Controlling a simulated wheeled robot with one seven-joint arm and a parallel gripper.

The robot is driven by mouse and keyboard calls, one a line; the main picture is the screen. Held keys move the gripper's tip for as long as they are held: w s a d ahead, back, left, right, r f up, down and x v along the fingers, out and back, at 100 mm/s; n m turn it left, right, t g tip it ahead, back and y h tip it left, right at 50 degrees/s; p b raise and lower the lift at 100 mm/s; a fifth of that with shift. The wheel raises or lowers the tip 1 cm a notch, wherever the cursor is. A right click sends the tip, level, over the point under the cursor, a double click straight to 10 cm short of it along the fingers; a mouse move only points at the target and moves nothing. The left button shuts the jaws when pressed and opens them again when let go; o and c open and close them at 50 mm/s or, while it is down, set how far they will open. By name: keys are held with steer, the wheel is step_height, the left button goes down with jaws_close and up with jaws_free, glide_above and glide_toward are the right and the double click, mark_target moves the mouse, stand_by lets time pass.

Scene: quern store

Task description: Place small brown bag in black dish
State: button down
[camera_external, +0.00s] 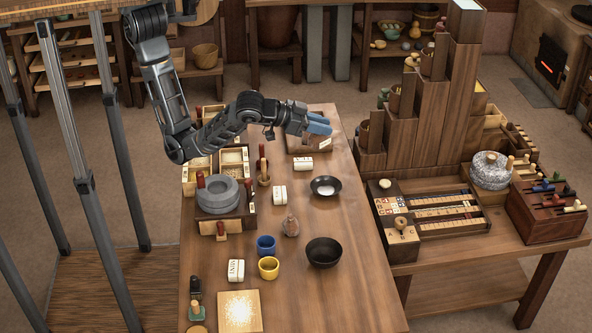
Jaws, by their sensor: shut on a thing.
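A deeper black bowl (323,253) stands further forward, right of the yellow cup.
A blue cup (266,246), a yellow cup (269,268) and white labelled blocks (280,195) stand on the wooden table (360,292). A grey stone quern (218,195) is at the left. A stepped wooden rack (455,100) rises on the right. The table's right front is clear.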

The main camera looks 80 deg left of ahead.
steer(key=s+a+f+n+y+b, duration=0.1)
steer(key=a+f, duration=0.3)
steer(key=f, duration=0.6)
steer(key=a+f+n+y, duration=0.1)
steer(key=a+f, duration=0.4)
steer(key=f, duration=0.4)
steer(key=b, duration=0.5)
glide_above(327, 189)
steer(key=shift+d+f, duration=0.15)
steer(key=shift+f, duration=5.6)
steer(key=shift+f+b, duration=0.3)
steer(key=shift+f, duration=0.05)
steer(key=shift+f, duration=0.1)
steer(key=c, duration=0.9)
jaws_free()
steer(key=shift+f, duration=0.1)
